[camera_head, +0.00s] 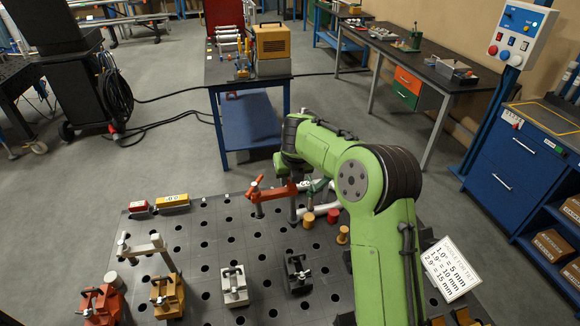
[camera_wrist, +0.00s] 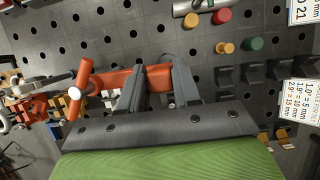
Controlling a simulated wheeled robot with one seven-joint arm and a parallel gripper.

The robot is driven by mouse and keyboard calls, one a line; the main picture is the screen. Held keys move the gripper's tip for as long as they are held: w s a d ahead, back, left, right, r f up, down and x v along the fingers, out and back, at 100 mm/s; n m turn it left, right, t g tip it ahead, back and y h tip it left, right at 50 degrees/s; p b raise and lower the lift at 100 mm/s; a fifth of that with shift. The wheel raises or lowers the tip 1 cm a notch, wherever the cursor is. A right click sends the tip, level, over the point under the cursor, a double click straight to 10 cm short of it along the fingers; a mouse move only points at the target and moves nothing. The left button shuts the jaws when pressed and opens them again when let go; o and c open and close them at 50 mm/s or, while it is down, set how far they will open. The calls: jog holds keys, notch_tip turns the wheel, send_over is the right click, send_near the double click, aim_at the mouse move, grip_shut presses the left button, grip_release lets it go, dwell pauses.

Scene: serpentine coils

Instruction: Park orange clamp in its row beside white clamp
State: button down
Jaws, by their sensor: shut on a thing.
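The orange clamp (camera_head: 270,191) is held above the perforated table (camera_head: 205,262), near its far middle edge. In the wrist view its orange bar (camera_wrist: 112,79) runs sideways between my fingers, with its orange cross handle at the left. My gripper (camera_wrist: 158,86) is shut on this bar; in the head view my green arm partly hides the grip. A white-grey clamp (camera_head: 150,249) stands upright at the table's left, by the orange and yellow blocks. Its pale bar also shows at the left of the wrist view (camera_wrist: 52,80). I cannot tell exactly what it stands in.
Along the near edge stand an orange-red block (camera_head: 100,304), a yellow block (camera_head: 167,294), a silver block (camera_head: 234,286) and a black block (camera_head: 297,272). Red and yellow boxes (camera_head: 172,201) lie at the far left. Small cylinders (camera_head: 342,235) stand right of the clamp. The table's middle is clear.

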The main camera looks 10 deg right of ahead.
aim_at(290, 201)
notch_tip(290, 201, down, 9)
jog(key=shift+a+r, duration=0.15)
jog(key=shift+r, duration=0.05)
jog(key=shift+s+f, duration=0.2)
jog(key=shift+f, duration=0.1)
jog(key=shift+f+b, duration=0.7)
jog(key=shift+f, duration=1.3)
jog(key=shift+w+a, duration=0.3)
jog(key=shift+a, duration=0.1)
jog(key=shift+d+b, duration=0.1)
jog(key=shift+b, duration=0.2)
